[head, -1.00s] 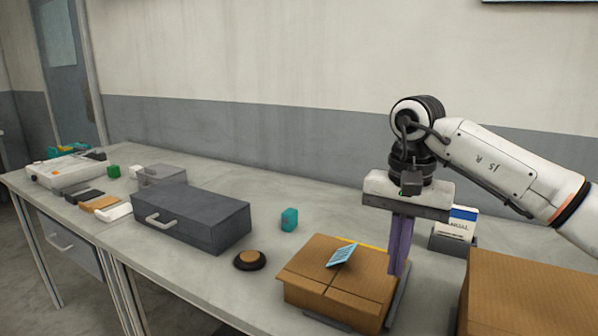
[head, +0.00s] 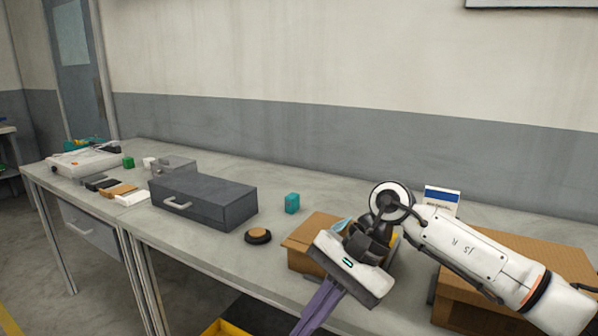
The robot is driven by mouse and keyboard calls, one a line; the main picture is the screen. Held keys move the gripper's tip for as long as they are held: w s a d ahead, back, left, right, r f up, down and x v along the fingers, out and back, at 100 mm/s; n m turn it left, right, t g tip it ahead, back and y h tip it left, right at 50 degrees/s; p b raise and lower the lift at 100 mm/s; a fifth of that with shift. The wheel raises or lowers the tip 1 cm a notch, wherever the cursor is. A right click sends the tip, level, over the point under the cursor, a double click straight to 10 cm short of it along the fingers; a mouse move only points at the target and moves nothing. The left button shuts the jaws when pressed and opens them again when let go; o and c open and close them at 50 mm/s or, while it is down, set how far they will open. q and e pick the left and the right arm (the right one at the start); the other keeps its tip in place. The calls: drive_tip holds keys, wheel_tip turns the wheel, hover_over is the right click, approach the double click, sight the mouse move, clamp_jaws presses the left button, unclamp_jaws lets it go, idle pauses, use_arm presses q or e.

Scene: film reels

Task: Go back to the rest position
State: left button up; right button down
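My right gripper (head: 312,322) hangs in front of the cardboard box, pointing down and to the left, past the table's front edge in the picture. Its purple fingers lie close together with nothing seen between them; the tips run to the bottom edge of the view. My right arm (head: 480,255) comes in from the right. My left gripper is not in view. The small cardboard box (head: 300,258) on the table (head: 215,255) is partly hidden behind the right gripper. A light-blue label (head: 341,224) shows on top of it.
A larger cardboard box (head: 540,255) stands at right, behind the arm. A blue-and-white card (head: 441,198) stands near it. A dark grey drawer box (head: 205,200), a round dark button (head: 257,236) and a teal block (head: 292,203) stand left. A yellow-edged bin (head: 222,328) is below.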

drive_tip(key=s+a+r+m+t+y, duration=0.1)
drive_tip(key=s+a+r+m+y, duration=0.15)
drive_tip(key=a+m+y, duration=0.45)
drive_tip(key=s+a+r+m+t+y, duration=0.1)
drive_tip(key=s+a+r+m+y, duration=0.15)
drive_tip(key=a+m+y, duration=0.4)
drive_tip(key=w+d+f+m+t+h, duration=0.2)
drive_tip(key=d+f+m+t+h, duration=0.45)
drive_tip(key=m, duration=1.05)
drive_tip(key=w+d+f+m+t+h, duration=0.2)
drive_tip(key=d+f+m+t+h, duration=0.2)
drive_tip(key=d+f+m+t, duration=0.95)
drive_tip(key=s+d+f+m+g+h, duration=0.3)
drive_tip(key=s+d+f+m+g, duration=0.1)
drive_tip(key=s+f+m, duration=0.4)
drive_tip(key=s+d+f+m+g+h, duration=0.4)
drive_tip(key=s+f+m+g, duration=0.3)
drive_tip(key=s+f+m, duration=0.2)
drive_tip(key=shift+s+m, duration=0.5)
drive_tip(key=shift+s, duration=0.7)
